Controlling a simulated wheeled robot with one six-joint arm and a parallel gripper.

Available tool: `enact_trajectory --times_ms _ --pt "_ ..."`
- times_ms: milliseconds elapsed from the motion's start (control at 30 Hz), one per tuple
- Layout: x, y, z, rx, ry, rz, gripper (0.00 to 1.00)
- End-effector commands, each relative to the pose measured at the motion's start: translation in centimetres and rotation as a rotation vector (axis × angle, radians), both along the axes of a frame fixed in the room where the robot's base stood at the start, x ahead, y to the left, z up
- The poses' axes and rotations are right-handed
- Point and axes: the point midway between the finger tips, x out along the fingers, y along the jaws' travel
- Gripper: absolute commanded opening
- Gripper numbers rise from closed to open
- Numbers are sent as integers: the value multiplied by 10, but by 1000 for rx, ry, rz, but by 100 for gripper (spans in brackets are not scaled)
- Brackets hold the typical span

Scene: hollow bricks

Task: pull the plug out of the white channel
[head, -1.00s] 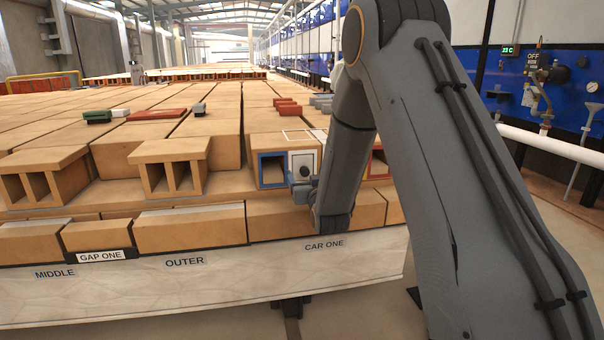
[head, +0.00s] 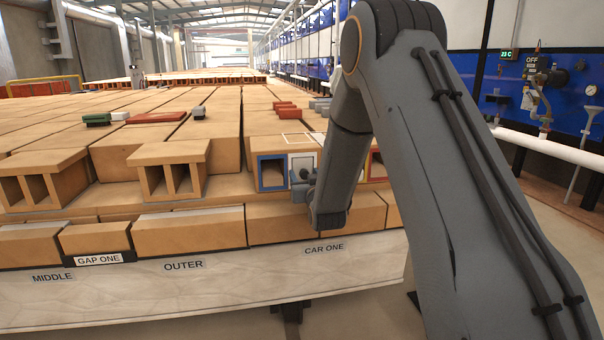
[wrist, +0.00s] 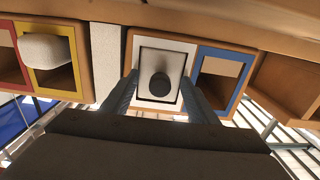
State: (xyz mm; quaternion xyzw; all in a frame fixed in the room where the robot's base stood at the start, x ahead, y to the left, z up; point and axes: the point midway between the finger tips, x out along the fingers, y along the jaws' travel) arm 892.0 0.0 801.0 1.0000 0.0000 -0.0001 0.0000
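The white channel (wrist: 137,48) is a white-framed square opening at the middle of the wrist view. A pale plug (wrist: 160,62) with a round dark knob (wrist: 159,86) fills it. My gripper (wrist: 159,80) is open, one finger on each side of the knob, with gaps between the fingers and the knob. In the head view the white channel (head: 303,160) shows only at its upper part. My gripper (head: 303,180) is in front of it and hides the knob.
The blue-framed channel (wrist: 233,52) beside it looks empty. The yellow-framed channel (wrist: 68,25) holds a white rounded piece (wrist: 45,49). A red-framed channel (wrist: 13,72) is at the far left. A brick ledge (head: 220,188) runs below the channels.

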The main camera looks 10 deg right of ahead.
Motion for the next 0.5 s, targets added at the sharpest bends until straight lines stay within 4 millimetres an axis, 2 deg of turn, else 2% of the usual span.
enact_trajectory --times_ms 33,200,300,500 --pt "0 0 0 0 0 0 45" --pt "0 0 0 0 0 0 16" --pt "0 0 0 0 0 0 3" --pt "-1 0 0 0 0 0 2"
